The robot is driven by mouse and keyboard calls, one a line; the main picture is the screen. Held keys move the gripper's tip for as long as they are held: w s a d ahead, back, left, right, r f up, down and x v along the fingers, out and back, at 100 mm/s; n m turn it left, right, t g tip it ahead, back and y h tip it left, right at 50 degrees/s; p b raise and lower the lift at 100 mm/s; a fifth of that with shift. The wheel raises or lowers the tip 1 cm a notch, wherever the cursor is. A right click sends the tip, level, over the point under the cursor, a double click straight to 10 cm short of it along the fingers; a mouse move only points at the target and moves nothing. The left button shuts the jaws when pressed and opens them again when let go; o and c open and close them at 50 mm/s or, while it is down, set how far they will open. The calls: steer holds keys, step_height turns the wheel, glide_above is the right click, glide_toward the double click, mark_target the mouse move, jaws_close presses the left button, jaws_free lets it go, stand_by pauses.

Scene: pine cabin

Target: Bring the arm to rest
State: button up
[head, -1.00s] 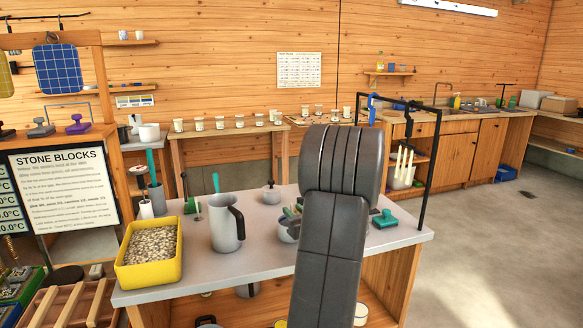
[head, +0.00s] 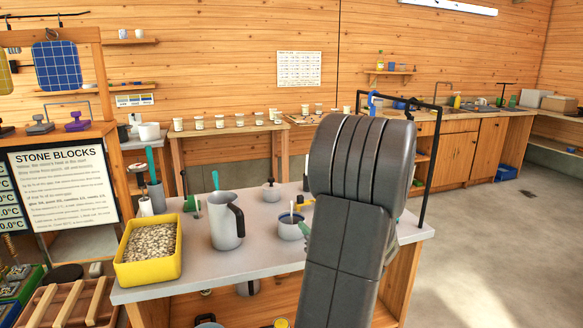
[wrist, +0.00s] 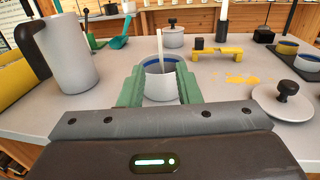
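My arm rises in front of the table (head: 190,275) in the head view and hides part of its right side. My gripper (wrist: 160,82) shows in the wrist view with two green fingers spread apart. A small pale pot (wrist: 161,88) with a blue rim stands between or just beyond the fingers, a light stick leaning in it. Whether a finger touches it I cannot tell. In the head view the pot (head: 289,230) stands on the table left of my arm; most of the gripper is hidden there.
A grey jug (head: 226,222) and a yellow bin of pebbles (head: 148,252) stand to the left. A yellow stand (wrist: 218,52) lies beyond the pot, and a lid with a black knob (wrist: 283,102) lies to the right. A black rail frame (head: 428,165) rises behind my arm.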

steer(key=x, duration=0.9)
steer(key=shift+w+a, duration=0.1)
step_height(320, 180, up, 6)
steer(key=p, duration=0.6)
steer(key=shift+w+p, duration=0.25)
steer(key=shift+p, duration=0.05)
steer(key=shift+a+f, duration=0.1)
steer(key=shift+a, duration=0.05)
